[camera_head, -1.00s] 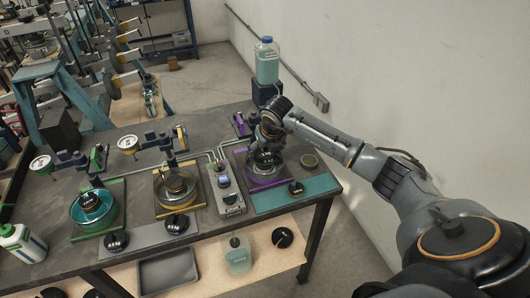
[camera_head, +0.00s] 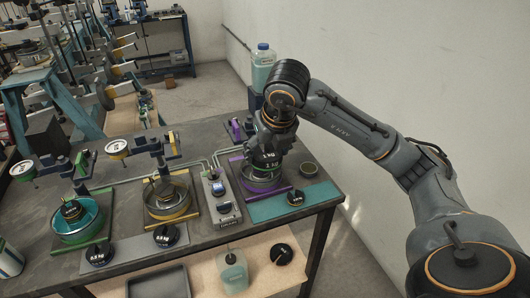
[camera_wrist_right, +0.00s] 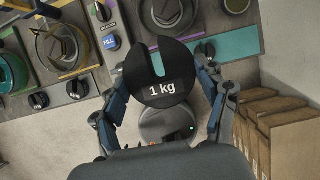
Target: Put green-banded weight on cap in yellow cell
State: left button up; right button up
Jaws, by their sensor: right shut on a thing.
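My right gripper (camera_head: 277,138) is shut on a black slotted weight (camera_head: 268,163) marked 1 kg, with a little green on it. In the right wrist view the weight (camera_wrist_right: 160,72) sits between both fingers, slot toward the top. It is held up and shows in front of the purple cell (camera_head: 262,188); the head view does not make the gap clear. The yellow cell (camera_head: 172,218) is the middle one, a glass ring on a yellow base, with a dark disc-like cap (camera_head: 162,191) inside. My left gripper is not in view.
A green cell (camera_head: 78,235) with teal liquid stands left. Dial gauges on posts rise behind the left and middle cells. A grey control box (camera_head: 220,205) stands between yellow and purple cells. Black knobs or weights (camera_head: 166,235) line the front. A bottle (camera_head: 263,68) stands behind.

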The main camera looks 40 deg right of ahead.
aim_at(268, 159)
jog(key=shift+s+a+r, duration=0.35)
jog(key=shift+s+r, duration=0.15)
jog(key=shift+s, duration=0.1)
jog(key=shift+s+r, duration=0.15)
jog(key=shift+r, duration=0.15)
jog(key=shift+s+a+r+p, duration=0.1)
jog(key=shift+r+p, duration=0.9)
jog(key=shift+r, duration=0.6)
